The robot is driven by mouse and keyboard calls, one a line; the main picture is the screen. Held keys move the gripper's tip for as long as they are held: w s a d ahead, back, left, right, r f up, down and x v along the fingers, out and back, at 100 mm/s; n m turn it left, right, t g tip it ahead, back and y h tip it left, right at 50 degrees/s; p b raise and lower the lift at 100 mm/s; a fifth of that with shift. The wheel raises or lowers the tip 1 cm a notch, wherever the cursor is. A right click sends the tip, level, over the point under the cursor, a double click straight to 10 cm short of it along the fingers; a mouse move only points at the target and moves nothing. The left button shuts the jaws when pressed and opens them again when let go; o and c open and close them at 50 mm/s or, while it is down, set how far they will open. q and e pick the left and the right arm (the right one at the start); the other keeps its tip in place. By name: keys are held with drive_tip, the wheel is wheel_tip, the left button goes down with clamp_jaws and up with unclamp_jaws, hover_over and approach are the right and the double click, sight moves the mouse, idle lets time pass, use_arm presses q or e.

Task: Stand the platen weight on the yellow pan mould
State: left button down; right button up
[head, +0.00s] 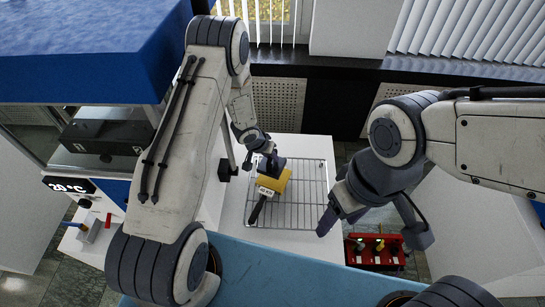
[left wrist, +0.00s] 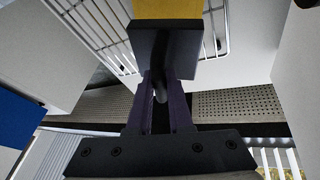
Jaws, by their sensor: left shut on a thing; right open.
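The yellow pan mould (head: 281,181) lies on a wire rack (head: 312,200), with a pale label and a dark handle (head: 257,211) towards the front. My left gripper (head: 259,150) is at its far side, shut on the dark platen weight (head: 272,164). In the left wrist view, the fingers (left wrist: 160,98) grip the weight's stem, and its square dark block (left wrist: 165,50) overlaps the yellow mould (left wrist: 167,8). I cannot tell whether the weight touches the mould. My right gripper (head: 372,228) is open and empty, to the right of the rack.
A red rack (head: 375,262) with several small items stands low at the right. A blue-topped unit with a "20 °C" display (head: 69,185) fills the left. The wire rack's right part is clear. A blue surface (head: 300,275) runs along the front.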

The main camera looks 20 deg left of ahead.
sight(274, 164)
use_arm(q)
drive_tip(key=shift+w+d+r, duration=0.15)
drive_tip(key=shift+w+d, duration=0.05)
drive_tip(key=shift+d, duration=0.25)
drive_tip(key=shift+s+f+b, duration=0.1)
drive_tip(key=shift+f+b, duration=1.5)
drive_tip(key=shift+f, duration=0.9)
drive_tip(key=shift+f, duration=0.5)
